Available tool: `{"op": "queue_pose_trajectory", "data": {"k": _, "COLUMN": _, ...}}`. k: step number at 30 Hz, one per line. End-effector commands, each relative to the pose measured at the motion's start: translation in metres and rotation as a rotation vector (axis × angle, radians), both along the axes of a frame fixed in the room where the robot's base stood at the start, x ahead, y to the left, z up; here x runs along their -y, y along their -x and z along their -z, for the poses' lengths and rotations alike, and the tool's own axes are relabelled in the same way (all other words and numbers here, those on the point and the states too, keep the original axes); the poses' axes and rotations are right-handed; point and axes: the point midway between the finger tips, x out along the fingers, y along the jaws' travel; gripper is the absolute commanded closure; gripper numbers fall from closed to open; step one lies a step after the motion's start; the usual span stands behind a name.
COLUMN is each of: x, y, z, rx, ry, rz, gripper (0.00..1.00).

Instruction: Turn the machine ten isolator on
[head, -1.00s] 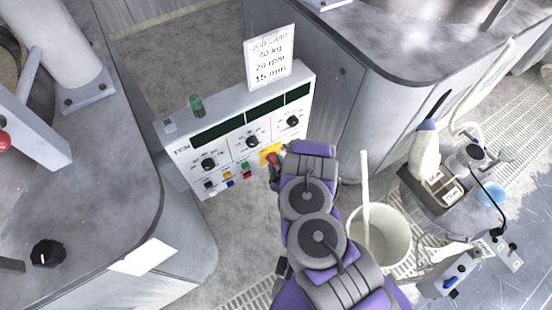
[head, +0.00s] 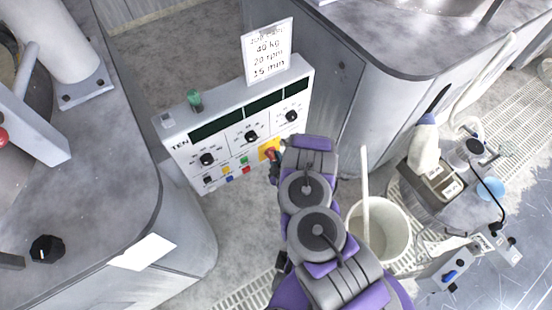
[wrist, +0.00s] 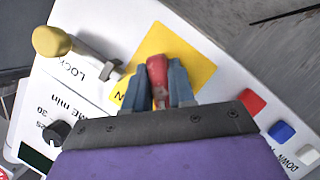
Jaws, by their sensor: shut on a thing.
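The control panel marked TEN (head: 180,155) stands between two grey machines. Its isolator is a red handle (wrist: 157,75) on a yellow plate (wrist: 178,50), at the panel's lower right in the head view. My gripper (wrist: 161,88) has its two blue-grey fingers on either side of the red handle and is shut on it. In the head view the arm hides part of the yellow plate (head: 265,152) and my fingertips are hard to make out. In the wrist view a yellow knob (wrist: 52,41) with a metal stem sits beside the word LOCK.
Red (wrist: 251,101), blue (wrist: 281,131) and white buttons line the panel's edge. Black dials (head: 251,137) and a green lamp (head: 195,100) are on the panel. A white bucket (head: 398,240) stands right of my arm. A stool with bottles (head: 425,155) is further right.

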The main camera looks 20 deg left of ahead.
Motion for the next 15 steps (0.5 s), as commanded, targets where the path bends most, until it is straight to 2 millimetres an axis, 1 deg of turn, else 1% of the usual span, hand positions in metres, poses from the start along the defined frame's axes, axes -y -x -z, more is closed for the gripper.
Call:
{"op": "queue_pose_trajectory", "data": {"k": 8, "x": -0.0019, "y": 0.0012, "z": -0.0010, "rx": -0.049, "ry": -0.042, "rz": -0.005, "gripper": 1.00}}
{"op": "queue_pose_trajectory", "data": {"k": 15, "x": -0.0016, "y": 0.0015, "z": -0.0016, "rx": -0.175, "ry": -0.147, "rz": -0.005, "gripper": 1.00}}
